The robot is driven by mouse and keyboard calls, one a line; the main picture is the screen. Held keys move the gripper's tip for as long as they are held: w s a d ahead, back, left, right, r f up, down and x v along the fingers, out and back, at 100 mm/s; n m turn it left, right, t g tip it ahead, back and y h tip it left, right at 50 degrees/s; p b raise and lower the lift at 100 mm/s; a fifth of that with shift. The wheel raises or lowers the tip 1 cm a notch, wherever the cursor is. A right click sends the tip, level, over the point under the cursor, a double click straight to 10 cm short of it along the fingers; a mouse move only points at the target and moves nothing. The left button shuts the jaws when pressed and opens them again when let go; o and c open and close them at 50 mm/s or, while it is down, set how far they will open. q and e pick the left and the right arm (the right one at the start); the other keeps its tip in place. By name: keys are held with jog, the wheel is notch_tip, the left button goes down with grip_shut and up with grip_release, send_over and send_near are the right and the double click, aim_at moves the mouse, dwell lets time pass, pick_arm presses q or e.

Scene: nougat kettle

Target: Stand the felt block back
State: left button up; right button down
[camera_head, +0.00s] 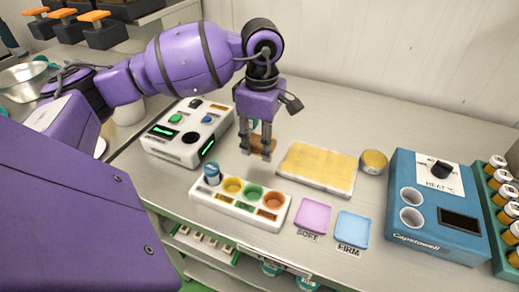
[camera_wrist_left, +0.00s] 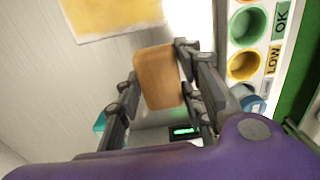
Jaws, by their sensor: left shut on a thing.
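My left gripper (camera_head: 258,153) points down over the table, between the white instrument box and the yellow slab. It is shut on the felt block (camera_head: 262,141), a small orange-brown block that is partly hidden by the fingers. In the left wrist view the felt block (camera_wrist_left: 160,76) sits between the two finger pairs of the gripper (camera_wrist_left: 158,88), its broad tan face showing. In that view it appears clear of the yellow slab. I cannot tell whether its lower end touches the table. My right gripper is in neither view.
A white rack (camera_head: 222,206) with coloured wells and a blue-capped jar (camera_head: 212,173) stands in front. The yellow slab (camera_head: 318,166), pink pad (camera_head: 313,216), light-blue pad (camera_head: 352,229) and a round tin (camera_head: 374,161) lie rightward. A blue heater (camera_head: 425,243) stands far right.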

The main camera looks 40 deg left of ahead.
aim_at(260, 160)
pick_arm(q)
jog(key=shift+w+a+f, duration=0.2)
jog(key=shift+a+f, duration=0.05)
jog(key=shift+f, duration=0.15)
jog(key=f, duration=0.3)
jog(key=shift+w+a+f, duration=0.15)
jog(key=shift+a+f, duration=0.05)
jog(key=shift+f, duration=0.15)
jog(key=shift+f, duration=0.25)
jog(key=o, duration=1.1)
jog(key=shift+r, duration=0.1)
